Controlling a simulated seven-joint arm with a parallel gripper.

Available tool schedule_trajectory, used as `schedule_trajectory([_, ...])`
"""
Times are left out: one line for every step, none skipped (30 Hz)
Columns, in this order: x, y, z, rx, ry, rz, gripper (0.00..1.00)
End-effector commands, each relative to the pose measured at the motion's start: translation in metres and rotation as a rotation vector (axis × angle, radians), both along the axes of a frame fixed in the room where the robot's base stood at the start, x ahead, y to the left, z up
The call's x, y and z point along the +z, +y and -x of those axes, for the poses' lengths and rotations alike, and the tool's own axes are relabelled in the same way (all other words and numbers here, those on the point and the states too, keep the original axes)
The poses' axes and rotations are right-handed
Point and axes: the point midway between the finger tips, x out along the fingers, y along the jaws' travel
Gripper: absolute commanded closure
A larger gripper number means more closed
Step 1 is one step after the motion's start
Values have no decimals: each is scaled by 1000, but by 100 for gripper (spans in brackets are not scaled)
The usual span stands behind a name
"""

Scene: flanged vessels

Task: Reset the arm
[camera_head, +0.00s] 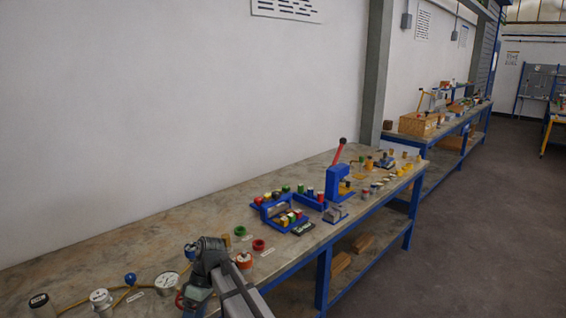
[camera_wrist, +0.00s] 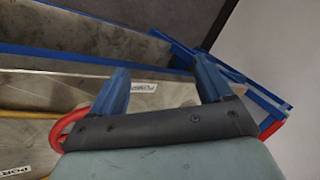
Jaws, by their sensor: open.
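My gripper (camera_wrist: 162,84) shows in the wrist view as two blue fingers standing well apart, with nothing between them. In the head view my arm comes in from the bottom edge, over the near part of the workbench (camera_head: 120,250). The fingertips cannot be made out clearly there.
Close to my arm are a round gauge (camera_head: 167,282), an orange-red vessel (camera_head: 244,260) and a red ring (camera_head: 259,245). Farther along are a blue rack (camera_head: 280,213) and a blue press with a red lever (camera_head: 338,180). The bench's left back is bare.

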Motion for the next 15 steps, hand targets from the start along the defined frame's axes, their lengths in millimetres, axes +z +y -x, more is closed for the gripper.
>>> schedule_trajectory([-18, -18, 5, -39, 19, 17, 21])
schedule_trajectory([-27, -26, 6, -61, 26, 27, 21])
schedule_trajectory([-39, -35, 7, -91, 37, 43, 21])
schedule_trajectory([-49, -43, 7, -113, 43, 56, 21])
schedule_trajectory([-59, -50, 7, -135, 49, 69, 21])
schedule_trajectory([-72, -60, 8, -166, 56, 88, 21])
schedule_trajectory([-82, -67, 9, -188, 61, 102, 21])
schedule_trajectory([-92, -75, 9, -213, 66, 117, 21])
schedule_trajectory([-105, -84, 10, -241, 71, 136, 21])
schedule_trajectory([-116, -92, 11, -264, 75, 153, 21])
schedule_trajectory([-125, -99, 12, -287, 78, 167, 21])
schedule_trajectory([-138, -109, 14, -317, 85, 187, 21])
schedule_trajectory([-147, -117, 16, -339, 88, 203, 21])
schedule_trajectory([-157, -125, 18, -360, 91, 218, 21])
schedule_trajectory([-169, -135, 21, -390, 97, 238, 21])
